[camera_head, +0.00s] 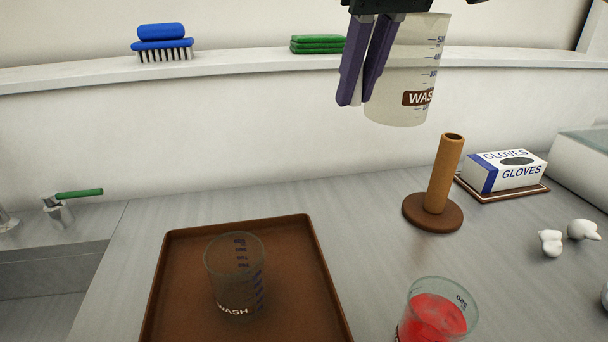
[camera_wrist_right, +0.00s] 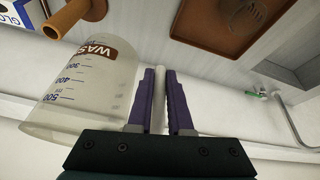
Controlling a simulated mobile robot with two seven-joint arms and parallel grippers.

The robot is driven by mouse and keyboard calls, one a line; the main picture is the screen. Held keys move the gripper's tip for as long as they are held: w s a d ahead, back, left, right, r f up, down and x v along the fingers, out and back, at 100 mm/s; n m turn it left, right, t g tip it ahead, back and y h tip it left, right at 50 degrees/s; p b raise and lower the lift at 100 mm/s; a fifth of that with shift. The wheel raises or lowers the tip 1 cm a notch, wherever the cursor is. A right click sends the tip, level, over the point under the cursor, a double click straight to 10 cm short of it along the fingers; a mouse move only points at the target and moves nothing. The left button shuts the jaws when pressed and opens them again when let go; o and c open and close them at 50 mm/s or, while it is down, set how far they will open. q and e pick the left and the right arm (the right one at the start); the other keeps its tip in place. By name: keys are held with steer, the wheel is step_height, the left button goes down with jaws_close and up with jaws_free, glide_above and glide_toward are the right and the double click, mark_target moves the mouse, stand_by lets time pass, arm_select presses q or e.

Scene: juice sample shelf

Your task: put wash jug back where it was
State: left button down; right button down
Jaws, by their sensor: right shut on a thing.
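The wash jug (camera_head: 408,75) is a translucent white jug with a brown "WASH" label and a volume scale. It hangs roughly upright in the air at the top of the head view, above the counter. My right gripper (camera_head: 358,100) has purple fingers and is at the jug's left side. In the right wrist view, the fingers (camera_wrist_right: 159,75) are shut on a white upright piece, apparently the jug's handle, with the jug body (camera_wrist_right: 85,85) to the left. My left gripper is not in view.
A brown tray (camera_head: 179,270) holds a clear beaker (camera_head: 235,280) also marked "WASH". A beaker of red liquid (camera_head: 437,315), a wooden post (camera_head: 443,175), a glove box (camera_head: 507,170) and white lumps (camera_head: 551,243) stand to the right. A ledge (camera_head: 240,63) bears a blue brush (camera_head: 162,45) and green pads (camera_head: 317,44).

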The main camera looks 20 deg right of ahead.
steer(key=shift+w+d+f+b, duration=0.1)
steer(key=shift+d+f+b, duration=0.25)
steer(key=shift+f, duration=3.25)
steer(key=shift+w+d+f+b, duration=0.15)
steer(key=shift+f+b, duration=0.3)
steer(key=shift+f, duration=3.15)
steer(key=shift+d+f+b, duration=0.3)
steer(key=shift+f+b, duration=0.1)
steer(key=shift+f, duration=3.2)
steer(key=shift+f, duration=0.2)
steer(key=c, duration=0.8)
jaws_free()
steer(key=shift+c, duration=0.2)
steer(key=shift+r, duration=0.1)
